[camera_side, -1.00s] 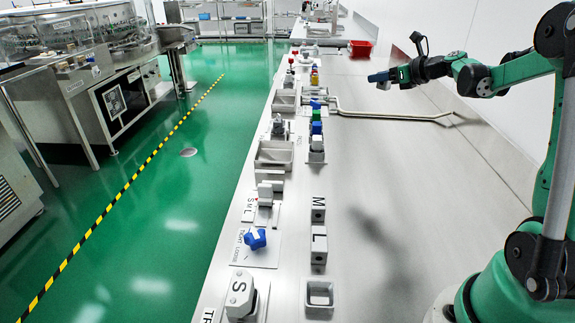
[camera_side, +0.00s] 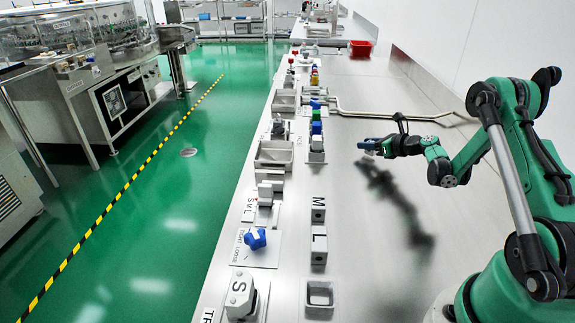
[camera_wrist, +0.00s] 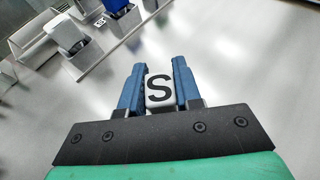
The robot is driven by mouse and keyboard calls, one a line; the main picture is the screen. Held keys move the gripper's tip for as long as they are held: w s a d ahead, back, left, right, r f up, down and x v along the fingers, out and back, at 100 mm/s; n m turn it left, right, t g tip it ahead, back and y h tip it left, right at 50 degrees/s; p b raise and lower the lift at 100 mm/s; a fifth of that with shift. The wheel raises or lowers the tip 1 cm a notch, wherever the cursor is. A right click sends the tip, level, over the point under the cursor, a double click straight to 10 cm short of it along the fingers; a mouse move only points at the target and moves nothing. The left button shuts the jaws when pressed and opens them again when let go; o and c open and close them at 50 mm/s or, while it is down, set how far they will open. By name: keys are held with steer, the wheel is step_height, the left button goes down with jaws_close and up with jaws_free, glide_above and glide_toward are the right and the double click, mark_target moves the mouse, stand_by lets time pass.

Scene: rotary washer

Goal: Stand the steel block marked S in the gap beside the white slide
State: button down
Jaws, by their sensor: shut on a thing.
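My gripper (camera_side: 368,145) is shut on the steel block marked S, held above the open bench on the right of the row of fixtures. In the wrist view the block (camera_wrist: 160,90) sits between the two blue fingers, its black S facing the camera. In the side view the block is too small to make out. A pale slide-like fixture (camera_side: 265,192) stands beside the letters S M L on the left of the bench, well apart from my gripper. The gap beside it is too small to make out clearly.
Blocks marked M (camera_side: 318,210) and L (camera_side: 319,245) stand near an open grey tray (camera_side: 319,295). A blue knob (camera_side: 256,238) is on a plate at the left. A bent metal rod (camera_side: 390,115) lies behind my gripper. The bench's right middle is clear.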

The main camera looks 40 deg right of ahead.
steer(key=shift+f, duration=0.25)
steer(key=shift+f, duration=0.1)
steer(key=c, duration=0.6)
jaws_free()
